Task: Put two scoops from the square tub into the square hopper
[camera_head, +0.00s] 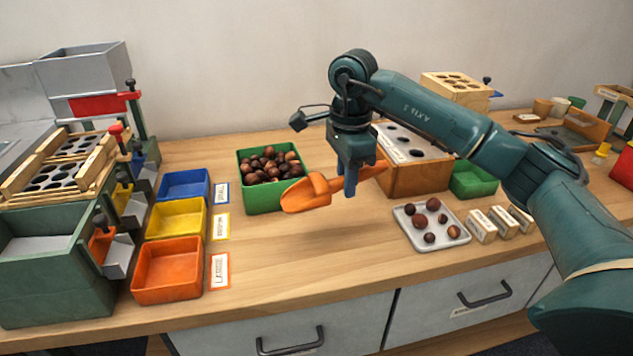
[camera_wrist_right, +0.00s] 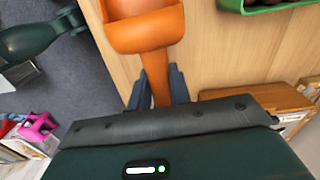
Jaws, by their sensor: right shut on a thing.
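My right gripper (camera_head: 349,182) is shut on the handle of an orange scoop (camera_head: 308,194) and holds it above the table. In the right wrist view the scoop (camera_wrist_right: 146,28) points away from the fingers, and no chestnuts show in the visible part of its bowl. The green square tub (camera_head: 263,202), holding brown chestnuts (camera_head: 268,165), stands just behind and left of the scoop; its edge also shows in the wrist view (camera_wrist_right: 232,6). A grey square hopper (camera_head: 88,76) stands raised at the far left. My left gripper is not in view.
Blue (camera_head: 184,186), yellow (camera_head: 177,220) and orange (camera_head: 167,270) trays stand left of the tub. A white tray with several chestnuts (camera_head: 408,232) and a wooden box with holes (camera_head: 420,180) are on the right. The table's front middle is clear.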

